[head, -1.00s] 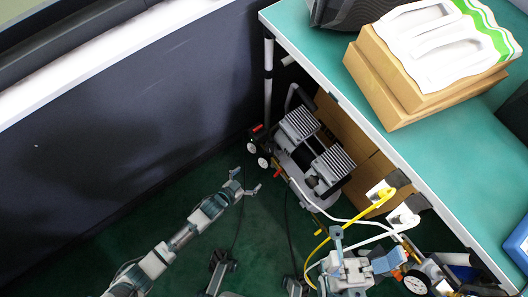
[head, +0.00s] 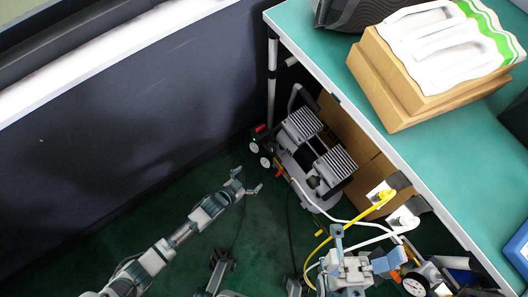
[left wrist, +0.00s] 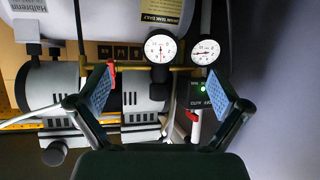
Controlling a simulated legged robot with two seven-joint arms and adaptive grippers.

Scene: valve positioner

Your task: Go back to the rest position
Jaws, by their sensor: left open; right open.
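My left gripper (head: 248,181) is open and empty at the end of my outstretched left arm, over the dark green floor. In the left wrist view its two blue-padded fingers (left wrist: 158,92) are spread wide, with nothing between the pads but the view of a compressor behind. My right gripper (head: 368,245) is at the lower right of the head view, with its fingers apart. A yellow hose and white hoses pass close beside it. I cannot tell whether it touches them.
The compressor (head: 309,155) stands on the floor by the bench; its gauges (left wrist: 161,47) face my left gripper. The green bench (head: 440,160) carries a cardboard box (head: 395,105). A dark wall panel (head: 90,160) bounds the left. Floor is clear left of my left arm.

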